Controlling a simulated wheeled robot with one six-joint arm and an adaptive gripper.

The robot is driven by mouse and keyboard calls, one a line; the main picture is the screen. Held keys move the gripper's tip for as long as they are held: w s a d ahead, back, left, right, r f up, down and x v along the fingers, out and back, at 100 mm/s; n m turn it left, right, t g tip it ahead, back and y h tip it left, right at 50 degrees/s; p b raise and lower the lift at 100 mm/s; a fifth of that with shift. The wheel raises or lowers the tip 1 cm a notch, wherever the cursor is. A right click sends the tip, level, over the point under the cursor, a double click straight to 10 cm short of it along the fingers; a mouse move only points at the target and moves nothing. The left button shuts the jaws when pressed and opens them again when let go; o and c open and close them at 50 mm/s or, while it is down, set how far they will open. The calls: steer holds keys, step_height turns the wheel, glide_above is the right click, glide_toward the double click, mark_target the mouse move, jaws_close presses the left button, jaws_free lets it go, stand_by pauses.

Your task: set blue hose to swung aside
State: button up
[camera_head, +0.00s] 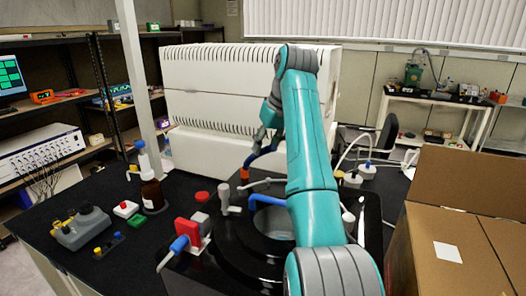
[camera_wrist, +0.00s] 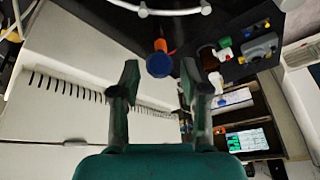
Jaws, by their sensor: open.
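A dark blue curved hose (camera_head: 255,158) with an orange end (camera_head: 244,174) stands at the back of the black freeze dryer top, in front of the white box. In the wrist view, a dark blue round part (camera_wrist: 159,66) with an orange piece shows between and beyond the fingertips. A brighter blue bent tube (camera_head: 266,200) lies over the round chamber opening; I cannot tell which one the task names. My gripper (camera_wrist: 165,82) is open, with nothing between its fingers. In the head view it is partly hidden behind my arm, close above the dark blue hose.
The large white ribbed box (camera_head: 230,90) stands behind my gripper. A red block with a blue handle (camera_head: 183,243), a grey valve (camera_head: 224,198) and a brown bottle (camera_head: 152,194) stand to the left. A cardboard box (camera_head: 440,225) stands at the right.

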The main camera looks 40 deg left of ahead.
steer(key=shift+x, duration=1.45)
jaws_close()
